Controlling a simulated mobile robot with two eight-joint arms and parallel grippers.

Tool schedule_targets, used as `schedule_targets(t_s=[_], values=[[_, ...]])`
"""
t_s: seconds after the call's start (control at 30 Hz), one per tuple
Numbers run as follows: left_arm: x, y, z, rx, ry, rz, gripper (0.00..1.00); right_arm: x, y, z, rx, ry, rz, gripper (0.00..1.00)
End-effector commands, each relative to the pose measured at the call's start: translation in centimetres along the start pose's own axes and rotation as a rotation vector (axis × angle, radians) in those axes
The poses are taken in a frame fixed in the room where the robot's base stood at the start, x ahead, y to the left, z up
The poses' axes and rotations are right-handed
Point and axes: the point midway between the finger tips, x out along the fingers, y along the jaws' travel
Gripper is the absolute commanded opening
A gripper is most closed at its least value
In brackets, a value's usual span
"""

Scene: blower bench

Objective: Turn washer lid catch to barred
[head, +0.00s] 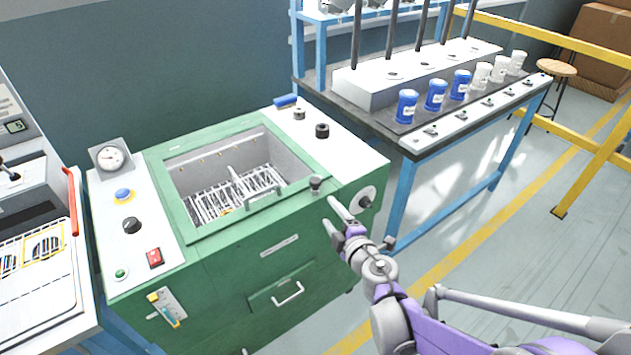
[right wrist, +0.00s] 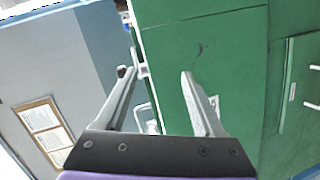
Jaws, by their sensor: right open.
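The green washer (head: 225,265) stands in the middle of the head view, its basin open and holding a wire rack. I cannot tell for sure which is the lid catch, and no position label is readable. My right gripper (head: 330,212) is open and empty, in front of the washer, just below the grey knob and left of the dial. Its spread fingers show in the right wrist view (right wrist: 160,76) against the green panel (right wrist: 210,40). My left gripper is out of view.
A blue-legged bench (head: 420,140) with blue and white cups stands behind at the right. A yellow rail (head: 590,170) runs at the far right. A drawer handle (head: 287,293) projects from the washer's front.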

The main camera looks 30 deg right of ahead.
Motion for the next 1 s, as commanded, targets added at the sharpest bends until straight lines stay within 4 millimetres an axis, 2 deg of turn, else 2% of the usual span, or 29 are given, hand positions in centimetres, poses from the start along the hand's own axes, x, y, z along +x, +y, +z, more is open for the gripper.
schedule_targets(t_s=[0.03,0.1,0.2,0.3,0.4,0.53,0.67,1.0], values=[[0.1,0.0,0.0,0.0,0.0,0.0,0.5,-0.4,0.4,0.4,0.188,0.033,0.002,0.7],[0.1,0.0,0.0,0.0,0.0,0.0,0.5,-1.0,1.0,0.5,0.452,0.093,-0.001,0.7],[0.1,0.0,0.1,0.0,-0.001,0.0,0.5,-1.9,2.1,0.4,0.781,0.178,-0.011,0.7],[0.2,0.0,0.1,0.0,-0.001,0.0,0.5,-2.8,3.2,0.3,1.023,0.251,-0.028,0.7],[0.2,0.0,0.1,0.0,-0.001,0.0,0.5,-3.4,4.0,0.1,1.175,0.302,-0.044,0.7],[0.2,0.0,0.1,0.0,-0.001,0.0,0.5,-3.5,4.5,0.0,1.255,0.33,-0.056,0.7],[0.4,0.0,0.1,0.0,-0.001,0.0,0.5,-2.3,4.6,-0.5,1.26,0.334,-0.06,0.7],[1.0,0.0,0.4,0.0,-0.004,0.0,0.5,3.8,5.4,-2.2,1.258,0.332,-0.06,0.7]])
